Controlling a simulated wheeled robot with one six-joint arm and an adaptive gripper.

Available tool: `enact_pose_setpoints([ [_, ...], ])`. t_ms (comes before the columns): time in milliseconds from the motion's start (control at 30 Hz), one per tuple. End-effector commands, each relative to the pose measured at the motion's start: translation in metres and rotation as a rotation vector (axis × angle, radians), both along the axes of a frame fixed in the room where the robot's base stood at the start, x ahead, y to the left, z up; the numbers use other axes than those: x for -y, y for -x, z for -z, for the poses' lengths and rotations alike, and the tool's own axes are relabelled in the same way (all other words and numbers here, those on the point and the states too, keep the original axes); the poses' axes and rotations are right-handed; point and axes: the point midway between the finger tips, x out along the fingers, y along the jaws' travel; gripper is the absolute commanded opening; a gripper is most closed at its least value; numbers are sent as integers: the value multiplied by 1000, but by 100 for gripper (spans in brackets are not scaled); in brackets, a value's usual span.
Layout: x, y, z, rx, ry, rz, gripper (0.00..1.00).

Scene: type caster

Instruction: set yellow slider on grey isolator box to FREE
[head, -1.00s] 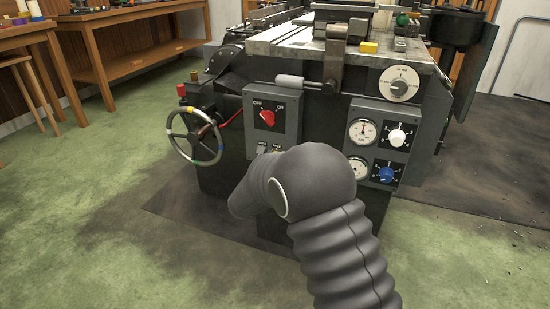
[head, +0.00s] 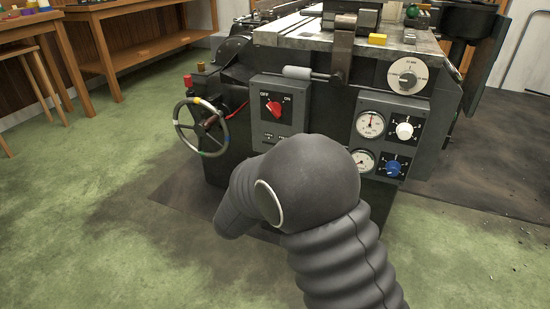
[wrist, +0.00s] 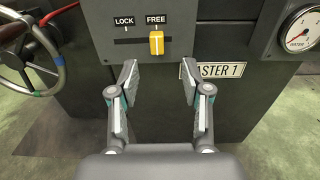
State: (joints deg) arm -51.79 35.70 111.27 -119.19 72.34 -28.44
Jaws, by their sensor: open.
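The grey isolator box (head: 296,104) is on the machine's front in the head view, with a red rotary knob (head: 274,109) between OFF and ON. In the wrist view its lower part (wrist: 200,30) shows a dark horizontal slot under LOCK and FREE labels. The yellow slider (wrist: 156,43) is at the slot's right end, directly under FREE. My gripper (wrist: 160,80) is open and empty. Its fingertips appear just below the slider, one to either side, with no visible contact. In the head view my arm hides the gripper, and the slider cannot be made out.
A handwheel (head: 201,128) stands left of the box; its rim also shows in the wrist view (wrist: 30,55). A gauge panel (head: 388,140) is to the right. Green floor is clear at the front left.

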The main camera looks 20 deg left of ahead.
Motion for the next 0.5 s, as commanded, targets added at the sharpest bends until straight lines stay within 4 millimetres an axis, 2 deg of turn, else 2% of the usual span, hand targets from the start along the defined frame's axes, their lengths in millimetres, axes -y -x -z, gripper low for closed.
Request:
enact_pose_setpoints([
  [100,-2,14,-1,0,0,-1,48],
  [200,-1,20,0,0,0,0,48],
  [500,-1,22,0,1,0,1,48],
])
